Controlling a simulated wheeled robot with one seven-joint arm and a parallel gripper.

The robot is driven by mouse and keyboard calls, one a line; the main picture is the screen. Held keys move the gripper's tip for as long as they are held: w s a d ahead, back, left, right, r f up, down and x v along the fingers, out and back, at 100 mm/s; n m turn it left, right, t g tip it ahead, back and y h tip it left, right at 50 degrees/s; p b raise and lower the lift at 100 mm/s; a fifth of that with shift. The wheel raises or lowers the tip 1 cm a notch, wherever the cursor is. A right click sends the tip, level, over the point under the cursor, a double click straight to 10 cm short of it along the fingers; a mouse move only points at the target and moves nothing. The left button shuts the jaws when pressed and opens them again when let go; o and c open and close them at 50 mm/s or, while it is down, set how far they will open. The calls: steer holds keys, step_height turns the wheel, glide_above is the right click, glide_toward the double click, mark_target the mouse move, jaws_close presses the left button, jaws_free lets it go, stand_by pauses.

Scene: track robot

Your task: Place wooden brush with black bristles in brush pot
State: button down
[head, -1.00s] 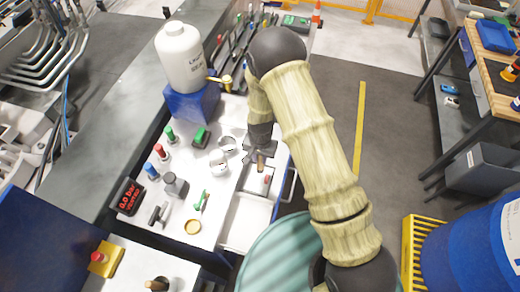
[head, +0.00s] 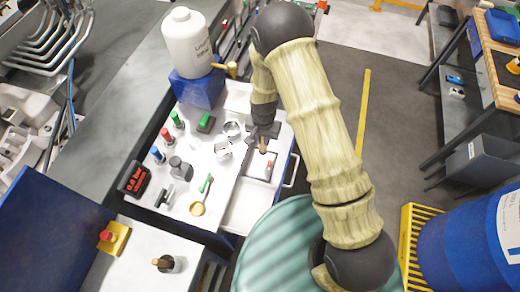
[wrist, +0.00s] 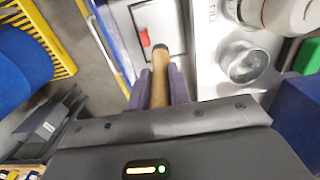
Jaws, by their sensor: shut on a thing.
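My gripper (head: 263,136) is shut on the wooden brush (wrist: 160,75), above the open drawer at the bench's right side. The brush handle is between the fingers, and its dark end points away from me in the wrist view. In the head view only a short brown part of the brush (head: 263,146) shows. An open metal cup (wrist: 244,62) stands on the bench top beside the drawer, apart from the brush; it also shows in the head view (head: 232,129). A grey pot with a brown wooden piece (head: 166,264) stands on the front surface. I cannot tell which is the brush pot.
The drawer (head: 240,215) holds a small red item (wrist: 145,38). A white bottle (head: 187,42) stands behind. A teal drum (head: 275,245) is in front.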

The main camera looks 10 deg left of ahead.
steer(key=w+d+r+b, duration=0.2)
steer(key=w+d, duration=0.1)
steer(key=d, duration=0.4)
steer(key=w+d+r+m+b, duration=0.1)
steer(key=w+d+r+b, duration=0.1)
steer(key=d, duration=0.5)
steer(key=w+d+r+b, duration=0.3)
steer(key=w+d+b, duration=0.1)
steer(key=w+d, duration=0.2)
steer(key=shift+d, duration=0.55)
steer(key=shift+w+r, duration=0.1)
